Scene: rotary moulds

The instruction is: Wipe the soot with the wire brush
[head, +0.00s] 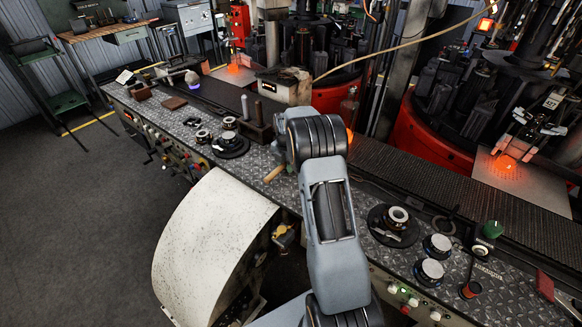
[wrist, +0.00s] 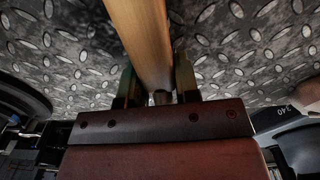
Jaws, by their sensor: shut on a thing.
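My gripper (wrist: 156,88) is shut on the wooden handle of the wire brush (wrist: 143,38) in the wrist view. The handle runs up and out of the top of that view. The bristles are not in view. In the head view the handle's end (head: 274,173) pokes out to the left of my arm, over the metal bench top. My arm hides the gripper there. The tread-plate bench top (wrist: 238,48) lies behind the handle in the wrist view, with dark smudgy patches. I cannot tell which of them are the soot.
Round moulds (head: 229,142) stand on the bench top left of my arm, with more (head: 396,216) to the right. A dark conveyor strip (head: 440,170) runs behind. A pale curved cover (head: 205,240) is in front.

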